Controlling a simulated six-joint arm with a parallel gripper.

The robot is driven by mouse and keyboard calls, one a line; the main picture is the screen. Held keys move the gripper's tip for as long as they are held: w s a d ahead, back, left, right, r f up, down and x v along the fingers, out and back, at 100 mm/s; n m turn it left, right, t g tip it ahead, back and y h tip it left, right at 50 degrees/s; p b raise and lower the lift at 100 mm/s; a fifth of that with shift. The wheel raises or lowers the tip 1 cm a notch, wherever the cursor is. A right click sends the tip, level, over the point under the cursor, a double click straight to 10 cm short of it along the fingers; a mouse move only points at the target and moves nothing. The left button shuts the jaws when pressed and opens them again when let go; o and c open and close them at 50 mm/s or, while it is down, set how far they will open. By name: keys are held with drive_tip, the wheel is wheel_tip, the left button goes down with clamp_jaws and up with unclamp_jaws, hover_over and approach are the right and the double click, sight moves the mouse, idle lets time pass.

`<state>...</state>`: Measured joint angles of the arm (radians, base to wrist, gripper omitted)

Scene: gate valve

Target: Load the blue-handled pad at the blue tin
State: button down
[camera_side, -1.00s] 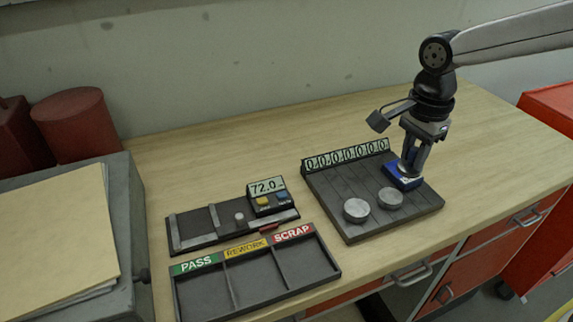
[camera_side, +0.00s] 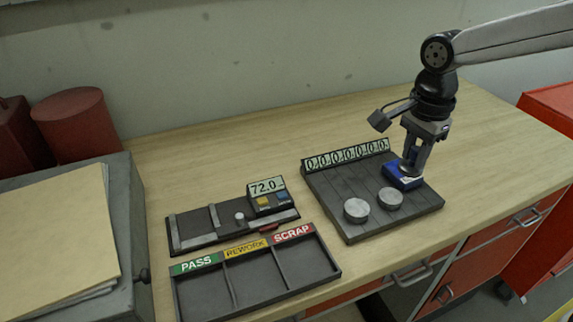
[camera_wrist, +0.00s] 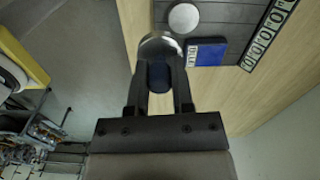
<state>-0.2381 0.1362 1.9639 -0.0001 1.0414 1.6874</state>
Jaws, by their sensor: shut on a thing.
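The blue tin (camera_side: 403,176) is a flat blue box with a pale label on its front edge. It lies on the right part of a dark slatted tray (camera_side: 350,228) and also shows in the wrist view (camera_wrist: 207,52). My gripper (camera_side: 411,165) points down over the tin. In the wrist view my gripper (camera_wrist: 159,82) is shut on a dark blue handle (camera_wrist: 157,76), taken as the blue-handled pad. A silver round face (camera_wrist: 160,44) shows just beyond the fingertips. I cannot tell if it belongs to the pad, or if the pad touches the tin.
Two silver discs (camera_side: 356,210) (camera_side: 390,198) sit on the tray before the tin. A counter strip (camera_side: 345,155) runs along its back. A gauge reading 72.0 (camera_side: 267,187) and a PASS/REWORK/SCRAP tray (camera_side: 255,275) stand left. Bench behind is clear.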

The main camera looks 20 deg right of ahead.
drive_tip(key=w+d+f, duration=0.3)
drive_tip(key=w+d, duration=0.6)
drive_tip(key=w, duration=0.1)
drive_tip(key=shift+w+d+f, duration=0.15)
drive_tip(key=shift+w+f, duration=0.15)
drive_tip(key=shift+f, duration=0.05)
drive_tip(key=shift+f, duration=0.15)
drive_tip(key=shift+f, duration=2.85)
drive_tip(key=shift+f, duration=0.55)
drive_tip(key=shift+r, duration=0.15)
wheel_tip(320, 180, up, 7)
idle(1.0)
idle(0.5)
